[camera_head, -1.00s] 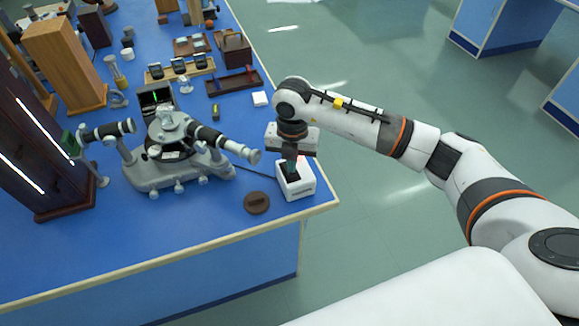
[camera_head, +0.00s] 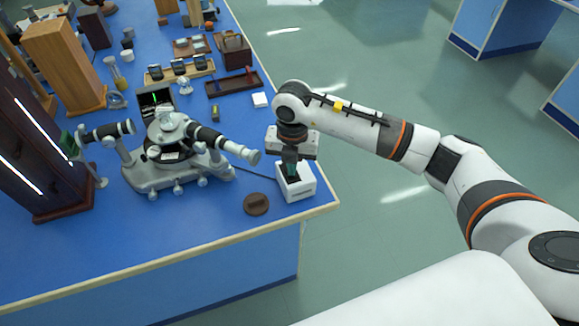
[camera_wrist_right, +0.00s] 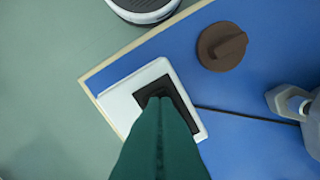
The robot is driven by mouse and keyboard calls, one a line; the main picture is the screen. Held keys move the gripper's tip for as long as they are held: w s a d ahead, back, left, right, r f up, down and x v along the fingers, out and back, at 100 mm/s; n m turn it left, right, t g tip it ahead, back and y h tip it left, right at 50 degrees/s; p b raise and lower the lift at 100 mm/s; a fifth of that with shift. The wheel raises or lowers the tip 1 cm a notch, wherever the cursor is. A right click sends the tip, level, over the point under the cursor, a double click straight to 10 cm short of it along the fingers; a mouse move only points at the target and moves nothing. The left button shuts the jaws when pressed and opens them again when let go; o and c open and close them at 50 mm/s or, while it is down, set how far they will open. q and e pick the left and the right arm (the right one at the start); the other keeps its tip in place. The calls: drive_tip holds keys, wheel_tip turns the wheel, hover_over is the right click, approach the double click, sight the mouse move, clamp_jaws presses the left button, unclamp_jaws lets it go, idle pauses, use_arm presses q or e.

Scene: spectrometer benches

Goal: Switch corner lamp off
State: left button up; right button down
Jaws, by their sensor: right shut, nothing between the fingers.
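The white box (camera_head: 298,186) with a dark recessed top sits at the near right corner of the blue bench; I take it for the corner lamp's switch. It also shows in the right wrist view (camera_wrist_right: 122,99), with a black rocker or recess (camera_wrist_right: 178,96) and a dark cable leaving it. My right gripper (camera_head: 291,172) points down over the box, its green fingers shut and empty. In the right wrist view the fingertips (camera_wrist_right: 161,100) overlap the black part; I cannot tell whether they touch it. My left gripper is not in view.
A brown round knobbed cap (camera_head: 257,204) lies left of the box. A grey spectrometer (camera_head: 178,165) stands farther left, its telescope reaching toward my gripper. The bench edge (camera_head: 318,209) is close beside the box. Open floor lies to the right.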

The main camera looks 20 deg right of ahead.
wheel_tip(320, 180, up, 7)
drive_tip(key=p, duration=0.4)
drive_tip(key=shift+f, duration=0.15)
idle(0.5)
